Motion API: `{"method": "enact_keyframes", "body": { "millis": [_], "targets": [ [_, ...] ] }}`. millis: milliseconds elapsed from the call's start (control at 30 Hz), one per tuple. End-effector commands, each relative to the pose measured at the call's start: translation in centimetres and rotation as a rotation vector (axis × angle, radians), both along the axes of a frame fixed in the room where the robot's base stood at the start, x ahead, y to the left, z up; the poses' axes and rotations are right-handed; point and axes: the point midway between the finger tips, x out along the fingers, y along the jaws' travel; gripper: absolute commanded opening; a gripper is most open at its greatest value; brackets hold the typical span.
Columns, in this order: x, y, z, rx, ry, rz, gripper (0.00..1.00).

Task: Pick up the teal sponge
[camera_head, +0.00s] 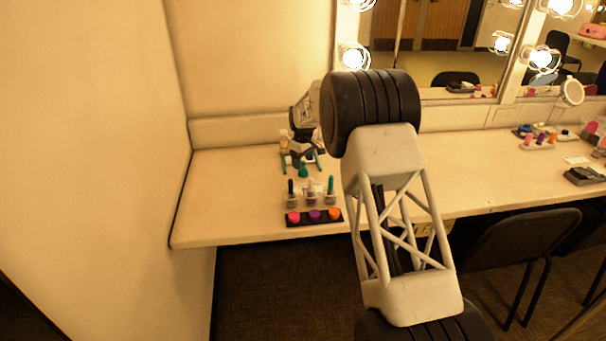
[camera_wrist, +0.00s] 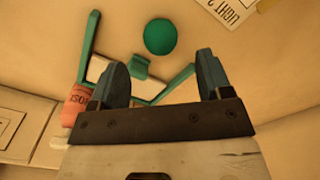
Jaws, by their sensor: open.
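The teal sponge (camera_wrist: 160,36) shows as a round shape in the wrist view, just beyond my fingertips and near the middle between them. In the head view the teal sponge (camera_head: 303,170) stands on the counter as a small pointed shape, just in front of my gripper (camera_head: 301,159). My gripper (camera_wrist: 162,72) is open, with nothing held between its two dark fingers. A green angular frame (camera_wrist: 88,48) lies behind the fingers, partly hidden by them. How high the fingertips are above the counter I cannot tell.
A reddish bottle (camera_wrist: 77,103) stands close by the left finger. In the head view several small bottles (camera_head: 311,195) and a dark tray (camera_head: 314,217) of coloured pots are nearer the counter's front edge. A wall (camera_head: 185,170) bounds the left side. Counter (camera_head: 235,190) left of the sponge is clear.

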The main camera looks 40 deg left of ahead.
Motion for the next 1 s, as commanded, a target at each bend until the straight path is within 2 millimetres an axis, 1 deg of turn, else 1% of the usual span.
{"method": "enact_keyframes", "body": {
  "millis": [167, 367, 500, 600, 767, 1000],
  "targets": [
    [0.0, 0.0, -0.7, -0.001, 0.001, 0.000, 0.72],
    [-0.1, -0.1, -2.3, -0.001, 0.001, 0.000, 0.72],
    [-0.1, -0.2, -3.9, -0.002, 0.001, 0.000, 0.72],
    [-0.1, -0.1, -4.6, -0.001, 0.001, 0.000, 0.72],
    [-0.1, -0.1, -5.2, 0.000, 0.000, 0.000, 0.72],
    [-0.1, -0.1, -5.2, 0.000, 0.000, 0.000, 0.72]
  ]
}}
